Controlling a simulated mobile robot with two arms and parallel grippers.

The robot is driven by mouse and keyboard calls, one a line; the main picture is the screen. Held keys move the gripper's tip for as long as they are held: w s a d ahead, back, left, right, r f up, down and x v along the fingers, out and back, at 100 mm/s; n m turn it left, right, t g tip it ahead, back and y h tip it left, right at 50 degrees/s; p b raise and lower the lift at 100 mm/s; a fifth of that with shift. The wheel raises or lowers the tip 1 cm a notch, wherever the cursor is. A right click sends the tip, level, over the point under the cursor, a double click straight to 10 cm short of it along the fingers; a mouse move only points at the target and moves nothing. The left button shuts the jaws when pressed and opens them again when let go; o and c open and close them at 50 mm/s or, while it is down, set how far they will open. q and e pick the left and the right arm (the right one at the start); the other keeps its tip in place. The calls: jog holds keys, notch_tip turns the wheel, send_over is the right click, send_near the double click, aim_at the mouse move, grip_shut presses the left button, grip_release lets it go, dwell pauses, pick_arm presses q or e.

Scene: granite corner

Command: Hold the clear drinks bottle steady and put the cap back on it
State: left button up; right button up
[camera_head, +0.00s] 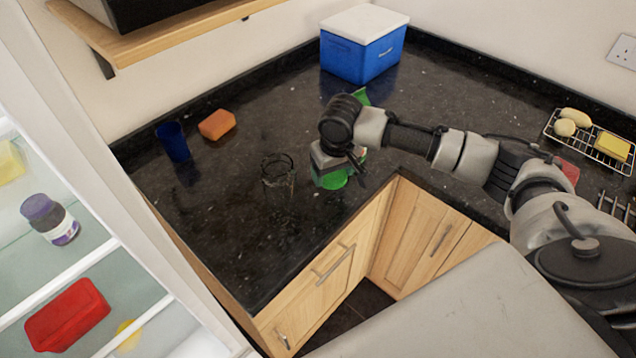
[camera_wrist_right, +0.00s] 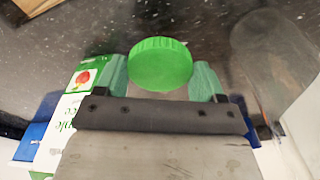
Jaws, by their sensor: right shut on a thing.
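My right gripper (camera_head: 338,163) is low over the black counter near its front edge. In the right wrist view, the gripper (camera_wrist_right: 161,80) is shut on a round green cap (camera_wrist_right: 160,63) with a ribbed edge, held between teal fingertips. A clear, see-through vessel (camera_head: 278,175) stands upright to the left of the gripper. A large clear rounded shape (camera_wrist_right: 268,50) also shows at the right of the wrist view. I cannot make out a neck, so I cannot tell for certain that it is the bottle. The cap is apart from it. My left gripper is out of view.
An apple juice carton (camera_wrist_right: 72,118) is close beside the gripper; its green top (camera_head: 362,97) shows behind my arm. A blue cooler (camera_head: 362,56), blue cup (camera_head: 173,142) and orange sponge (camera_head: 217,124) stand farther back. A wire rack (camera_head: 590,147) is at right. The counter's left front is clear.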

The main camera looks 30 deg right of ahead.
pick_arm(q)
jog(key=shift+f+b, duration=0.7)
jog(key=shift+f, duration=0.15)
pick_arm(e)
jog(key=s+d+r, duration=0.4)
jog(key=d+r, duration=0.1)
jog(key=d, duration=0.2)
jog(key=shift+s, duration=0.3)
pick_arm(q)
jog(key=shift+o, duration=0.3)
